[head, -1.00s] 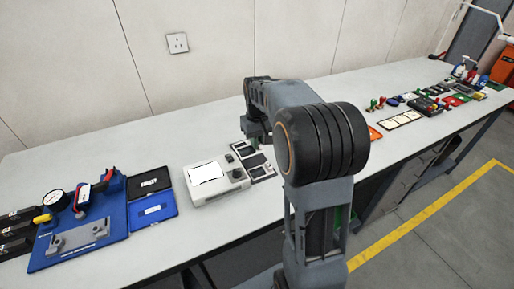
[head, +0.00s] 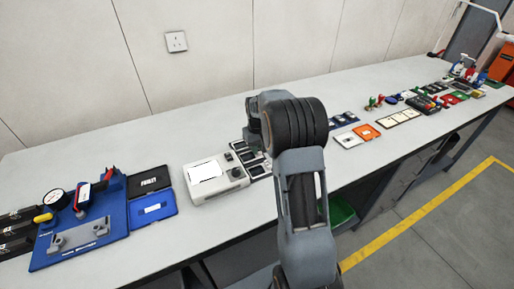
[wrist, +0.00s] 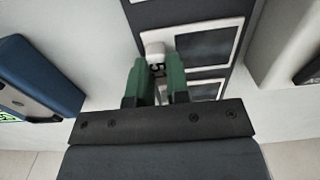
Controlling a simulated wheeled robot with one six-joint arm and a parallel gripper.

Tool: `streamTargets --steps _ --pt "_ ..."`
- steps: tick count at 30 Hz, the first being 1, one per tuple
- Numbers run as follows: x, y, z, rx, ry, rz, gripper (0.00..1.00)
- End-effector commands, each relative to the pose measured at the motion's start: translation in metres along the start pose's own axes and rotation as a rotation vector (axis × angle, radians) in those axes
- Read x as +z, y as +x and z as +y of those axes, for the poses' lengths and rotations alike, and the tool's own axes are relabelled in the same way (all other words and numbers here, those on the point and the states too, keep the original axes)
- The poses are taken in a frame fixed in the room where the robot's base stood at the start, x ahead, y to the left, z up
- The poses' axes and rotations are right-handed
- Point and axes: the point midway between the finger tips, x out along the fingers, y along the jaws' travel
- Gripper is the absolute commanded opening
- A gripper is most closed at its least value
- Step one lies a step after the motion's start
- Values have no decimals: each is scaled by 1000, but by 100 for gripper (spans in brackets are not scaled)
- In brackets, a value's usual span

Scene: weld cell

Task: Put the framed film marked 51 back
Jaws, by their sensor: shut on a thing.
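In the wrist view my gripper (wrist: 157,85) has green fingers shut on a pale tab marked 51 (wrist: 157,70), part of the framed film. How much of that film lies below the fingers is hidden. Just beyond is a dark holder (wrist: 158,12) with white-framed dark films; one white frame (wrist: 240,24) lies right of the tab and another is partly behind the fingers. I cannot tell whether the held film touches the holder. In the head view the holder (head: 240,146) is partly behind my arm, and my gripper is hidden.
A white device (head: 218,188) with a bright panel stands left of the holder. Further left are a blue tray (head: 152,207) and a blue fixture board (head: 110,240). White and orange cards (head: 366,131) and several small items lie to the right. The bench front is mostly clear.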

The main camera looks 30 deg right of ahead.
Motion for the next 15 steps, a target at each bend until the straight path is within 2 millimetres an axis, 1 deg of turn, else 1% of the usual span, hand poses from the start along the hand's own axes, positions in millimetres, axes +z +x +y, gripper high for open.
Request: streamTargets --steps 6,11,12,15 --pt "0 0 0 0 0 2 0" --pt "0 4 0 0 0 1 0" --pt "0 3 0 1 0 2 20" --pt "0 3 0 0 0 2 30"
